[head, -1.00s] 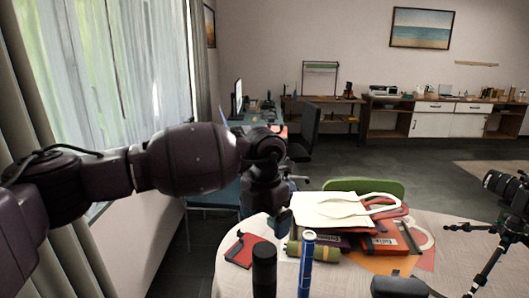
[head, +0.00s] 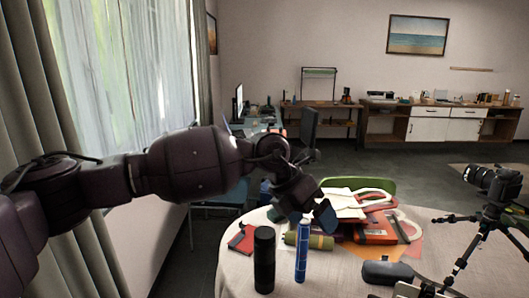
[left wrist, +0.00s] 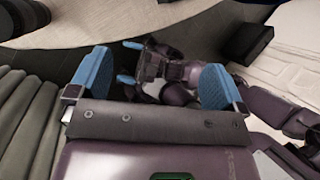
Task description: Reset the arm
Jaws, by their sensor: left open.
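My left arm (head: 190,165) comes in from the left in the head view, dark purple, bent down at the wrist. My left gripper (head: 308,212) is over the far left part of the round table, in front of the bags. Its two blue fingers stand wide apart in the left wrist view (left wrist: 155,82), with nothing between them. Beyond them that view shows another purple arm of mine with small blue fingertips (left wrist: 129,62), seemingly my right gripper; its opening is too small to judge. The head view does not show my right arm.
The table (head: 235,272) holds a black cylinder (head: 264,260), a blue tube (head: 302,252), a green roll (head: 318,242), a red item (head: 242,239), a red book (head: 378,232) and a dark case (head: 387,271). A camera on a tripod (head: 492,182) stands at right. A curtained window is at left.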

